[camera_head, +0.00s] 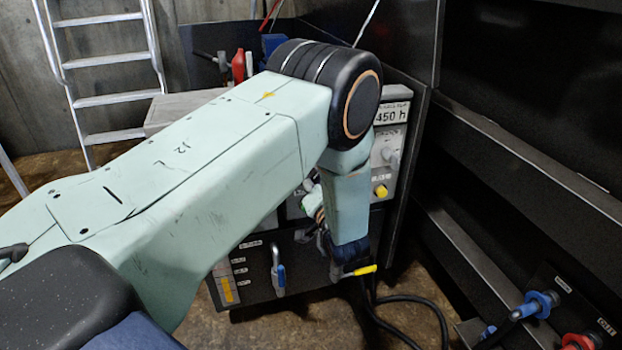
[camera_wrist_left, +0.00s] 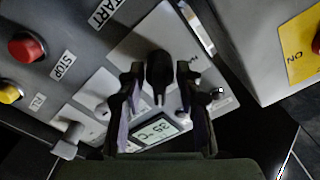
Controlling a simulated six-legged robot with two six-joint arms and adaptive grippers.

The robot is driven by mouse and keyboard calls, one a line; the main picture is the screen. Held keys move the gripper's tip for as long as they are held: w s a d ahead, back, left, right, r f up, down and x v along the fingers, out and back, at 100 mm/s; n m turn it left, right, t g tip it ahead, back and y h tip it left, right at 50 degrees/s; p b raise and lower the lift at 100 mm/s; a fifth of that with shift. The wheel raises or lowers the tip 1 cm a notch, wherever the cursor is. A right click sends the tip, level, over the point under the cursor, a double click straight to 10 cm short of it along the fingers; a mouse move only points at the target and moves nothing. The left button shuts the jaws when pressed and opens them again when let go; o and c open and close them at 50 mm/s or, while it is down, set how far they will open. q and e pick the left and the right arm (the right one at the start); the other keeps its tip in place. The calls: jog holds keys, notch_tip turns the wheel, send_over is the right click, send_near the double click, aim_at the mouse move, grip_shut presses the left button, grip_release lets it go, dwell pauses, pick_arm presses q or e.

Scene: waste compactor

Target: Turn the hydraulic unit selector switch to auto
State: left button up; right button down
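A black selector knob (camera_wrist_left: 160,72) stands on a light plate of the control panel in the left wrist view. I cannot read its label clearly or tell which setting it points to. My left gripper (camera_wrist_left: 160,88) is open, with one finger on each side of the knob and a visible gap to both. In the head view my left arm reaches over the grey control cabinet (camera_head: 391,128) and hides the knob and most of the gripper. My right gripper is in neither view.
Near the knob are a red button (camera_wrist_left: 27,47) by a STOP label, a yellow button (camera_wrist_left: 10,92), a grey knob (camera_wrist_left: 68,140) and a small display (camera_wrist_left: 158,132). Blue-handled valve (camera_head: 279,272) and black hoses (camera_head: 436,312) sit low. A ladder (camera_head: 105,60) stands behind.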

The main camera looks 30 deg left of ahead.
pick_arm(q)
jog(key=shift+c, duration=0.3)
grip_shut()
jog(key=shift+m+p, duration=0.65)
jog(key=shift+m, duration=0.05)
jog(key=shift+o, duration=0.3)
grip_release()
jog(key=v, duration=0.7)
jog(key=shift+s+d, duration=0.2)
jog(key=shift+d, duration=0.05)
